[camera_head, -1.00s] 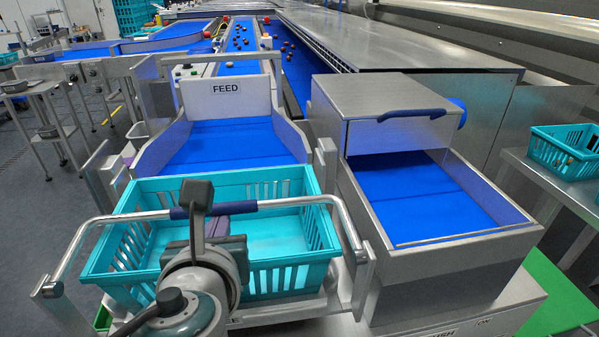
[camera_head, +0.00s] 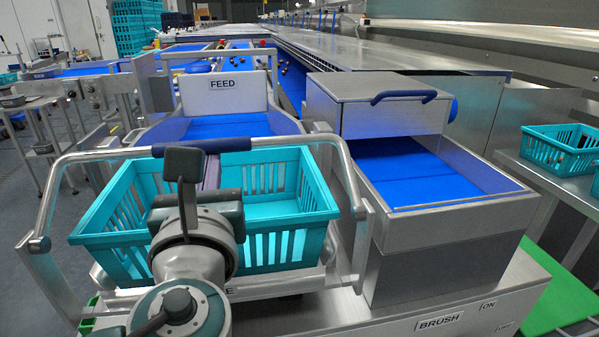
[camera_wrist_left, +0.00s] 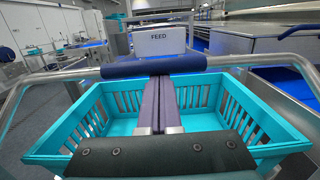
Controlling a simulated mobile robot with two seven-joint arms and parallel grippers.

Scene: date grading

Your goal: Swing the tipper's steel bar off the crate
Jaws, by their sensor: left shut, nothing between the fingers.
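The tipper's steel bar (camera_head: 290,142) with its navy sleeve (camera_head: 228,146) spans the turquoise crate (camera_head: 280,240), appearing along its far rim in the head view. Its side arms come down on both sides of the crate. The crate looks empty and upright. My left gripper (camera_head: 211,165) is shut and empty, its purple fingers reaching over the crate to the sleeve. In the left wrist view the shut fingers (camera_wrist_left: 157,82) end at the near side of the sleeve (camera_wrist_left: 190,63); I cannot tell whether they touch it. My wrist hides part of the crate's front. My right gripper is not in view.
The FEED hopper (camera_head: 222,84) with its blue belt lies beyond the crate. A steel box (camera_head: 375,105) with a blue-floored bin (camera_head: 465,205) stands to the right. Another turquoise crate (camera_head: 560,150) sits on a side table. A BRUSH panel (camera_head: 438,322) is at the front right.

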